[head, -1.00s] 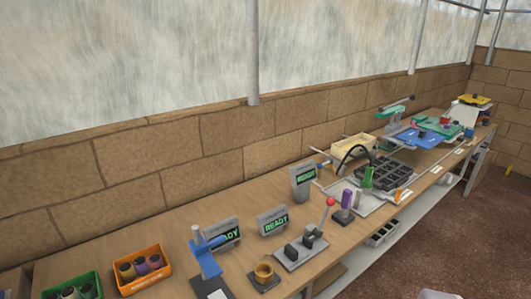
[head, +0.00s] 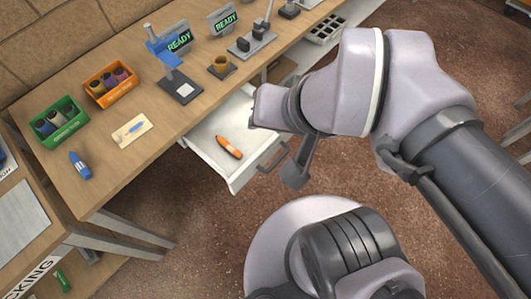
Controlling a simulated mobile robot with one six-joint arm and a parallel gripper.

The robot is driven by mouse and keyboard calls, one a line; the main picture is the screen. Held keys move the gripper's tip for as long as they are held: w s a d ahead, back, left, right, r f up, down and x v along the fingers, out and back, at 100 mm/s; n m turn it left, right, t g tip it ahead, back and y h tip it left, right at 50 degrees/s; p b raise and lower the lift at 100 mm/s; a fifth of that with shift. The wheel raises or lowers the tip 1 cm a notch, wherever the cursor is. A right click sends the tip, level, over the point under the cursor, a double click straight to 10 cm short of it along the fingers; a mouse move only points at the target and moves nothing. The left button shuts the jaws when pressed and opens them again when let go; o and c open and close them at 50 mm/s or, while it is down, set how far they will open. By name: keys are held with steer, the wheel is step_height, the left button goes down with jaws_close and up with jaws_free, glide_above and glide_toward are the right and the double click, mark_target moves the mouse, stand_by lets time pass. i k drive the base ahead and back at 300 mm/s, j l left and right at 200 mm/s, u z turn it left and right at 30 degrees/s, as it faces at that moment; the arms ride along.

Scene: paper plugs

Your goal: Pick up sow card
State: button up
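A cream card (head: 132,130) with a blue mark or small blue item on it lies flat on the wooden bench, right of the green bin. I cannot read any word on it, so I cannot tell whether it is the sow card. My gripper (head: 268,110) is in the middle of the head view, to the right of the card and well apart from it, near the open drawer. Its fingertips are not clear, and I see nothing held in it.
A green bin (head: 41,134) and an orange bin (head: 94,97) hold cylinders. A blue marker (head: 80,166) lies near the bench edge. A blue stand (head: 156,48) is behind. An open white drawer (head: 206,158) with an orange marker (head: 229,147) juts out in front.

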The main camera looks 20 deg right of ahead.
mark_target(128, 133)
steer(key=i+j, duration=0.1)
steer(key=j, duration=0.5)
steer(key=i+j+z, duration=0.1)
steer(key=j, duration=0.45)
steer(key=i+j, duration=0.15)
steer(key=j, duration=0.45)
